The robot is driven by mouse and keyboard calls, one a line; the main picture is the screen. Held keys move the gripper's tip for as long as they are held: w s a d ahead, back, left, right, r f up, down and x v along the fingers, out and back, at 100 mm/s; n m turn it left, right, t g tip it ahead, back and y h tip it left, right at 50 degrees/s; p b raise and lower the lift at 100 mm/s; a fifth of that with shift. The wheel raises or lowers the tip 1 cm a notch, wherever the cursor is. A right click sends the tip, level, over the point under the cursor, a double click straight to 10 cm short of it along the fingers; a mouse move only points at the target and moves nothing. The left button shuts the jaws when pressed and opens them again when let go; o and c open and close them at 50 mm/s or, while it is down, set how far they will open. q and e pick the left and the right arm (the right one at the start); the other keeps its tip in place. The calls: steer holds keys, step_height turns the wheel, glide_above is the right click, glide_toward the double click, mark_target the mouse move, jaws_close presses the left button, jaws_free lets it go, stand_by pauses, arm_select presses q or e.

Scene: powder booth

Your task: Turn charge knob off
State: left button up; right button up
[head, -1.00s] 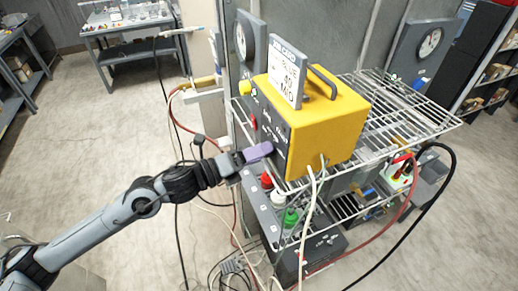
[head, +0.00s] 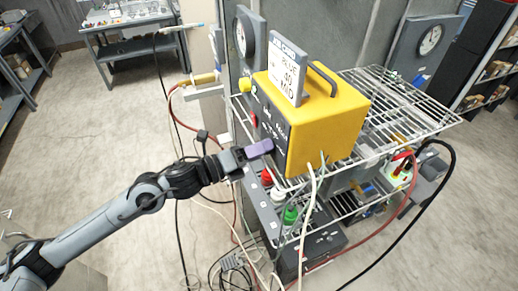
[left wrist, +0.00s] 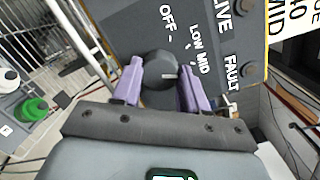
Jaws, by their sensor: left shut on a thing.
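The yellow unit (head: 325,122) stands on the wire rack, with its dark control panel facing left in the head view. The round dark charge knob (left wrist: 156,68) is on that panel in the left wrist view, near the printed OFF, LOW and MID. Its white pointer line lies toward the right, away from OFF. My left gripper (head: 262,148) is at the panel; in the left wrist view its purple fingers (left wrist: 159,74) are on both sides of the knob, shut on it. The knob is hidden in the head view. My right gripper is in neither view.
A wire rack shelf (head: 425,118) extends to the right. Below it are a red button (head: 267,177) and a green button (head: 291,214). White cables hang down in front. A card (head: 288,70) stands on the unit. The floor at left is mostly clear.

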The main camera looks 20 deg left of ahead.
arm_select(q)
steer(key=shift+n, duration=0.3)
steer(key=shift+w+a+r+n+g+p, duration=0.1)
steer(key=shift+n+g+p, duration=0.45)
steer(key=shift+n+p, duration=3)
steer(key=shift+w+r+n+g+p, duration=0.1)
steer(key=shift+n+g+p, duration=0.45)
steer(key=shift+n+p, duration=2.95)
steer(key=shift+f+n+b, duration=0.1)
steer(key=shift+n+b, duration=0.8)
steer(key=shift+n, duration=0.15)
steer(key=o, duration=1.1)
steer(key=shift+c, duration=0.2)
steer(key=shift+s+a, duration=0.1)
steer(key=shift+s, duration=0.05)
